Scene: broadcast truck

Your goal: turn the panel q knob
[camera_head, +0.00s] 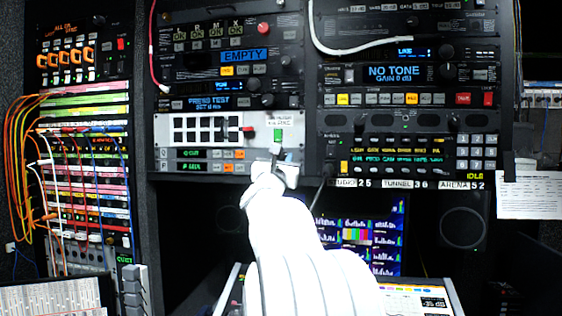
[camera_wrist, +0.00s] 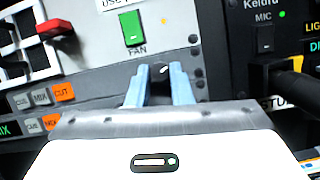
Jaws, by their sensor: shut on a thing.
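The panel q knob (camera_wrist: 160,70) is a small dark knob with a light mark, on the light grey panel (camera_head: 203,146) below the green FAN switch (camera_wrist: 132,28). My gripper (camera_wrist: 160,82) has its two blue fingers on either side of the knob and is shut on it in the wrist view. In the head view my gripper (camera_head: 281,157) reaches the right end of the Q row, and my white arm comes up from below. The lower part of the knob and the panel below it are hidden by my gripper.
A red lever (camera_wrist: 52,27) stands out at left, and CUT and MIX buttons (camera_wrist: 40,98) lie left of the fingers. A dark unit with a MIC switch (camera_wrist: 266,40) and a black plug (camera_wrist: 280,82) are close at right. Cables (camera_head: 40,150) hang at far left.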

